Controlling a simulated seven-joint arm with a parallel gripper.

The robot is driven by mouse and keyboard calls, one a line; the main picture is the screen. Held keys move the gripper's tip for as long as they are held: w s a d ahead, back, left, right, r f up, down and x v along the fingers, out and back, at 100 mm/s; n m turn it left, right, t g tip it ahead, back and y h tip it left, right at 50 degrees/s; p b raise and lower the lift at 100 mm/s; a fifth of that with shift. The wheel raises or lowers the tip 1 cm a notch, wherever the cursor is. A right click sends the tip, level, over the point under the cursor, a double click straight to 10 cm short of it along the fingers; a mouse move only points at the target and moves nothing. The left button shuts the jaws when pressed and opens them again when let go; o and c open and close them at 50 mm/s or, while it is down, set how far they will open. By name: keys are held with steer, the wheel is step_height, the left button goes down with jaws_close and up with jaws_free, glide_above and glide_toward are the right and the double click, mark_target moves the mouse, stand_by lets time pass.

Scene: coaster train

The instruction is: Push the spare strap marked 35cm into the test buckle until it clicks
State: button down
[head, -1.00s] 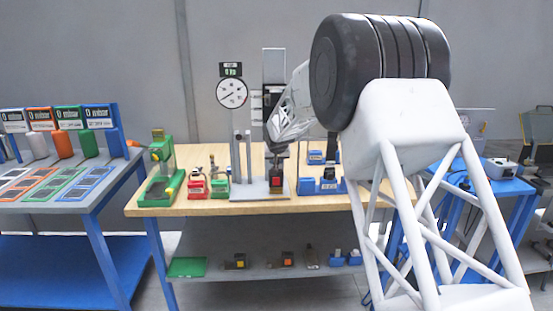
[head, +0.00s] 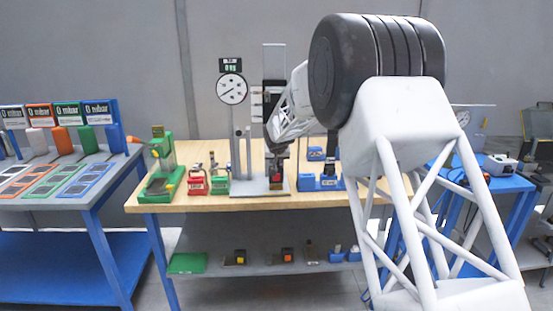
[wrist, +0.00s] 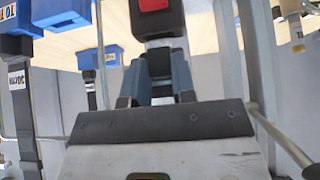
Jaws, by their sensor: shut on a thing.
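My gripper (wrist: 160,82) is shut on a dark strap piece (wrist: 160,62), which lies between its two grey-blue fingers. No 35cm mark can be read on it. Just past the fingertips is a black buckle (wrist: 158,24) with a red button, at the top of the wrist view. The held piece lines up with the buckle, but I cannot tell whether its tongue is inside. In the head view my gripper (head: 277,152) is low at the test stand, right above the test buckle (head: 278,182) with its red face. The contact there is too small to make out.
A dial gauge (head: 232,89) stands left of the gripper. A blue holder (head: 320,183) stands close on the right. Red (head: 198,186) and green (head: 220,185) blocks sit to the left. In the wrist view, a labelled strap (wrist: 20,100) hangs at the left and a grey post (wrist: 224,45) stands right.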

steer(key=shift+f, duration=0.7)
steer(key=c, duration=0.9)
jaws_free()
steer(key=shift+o, duration=0.2)
steer(key=v, duration=0.8)
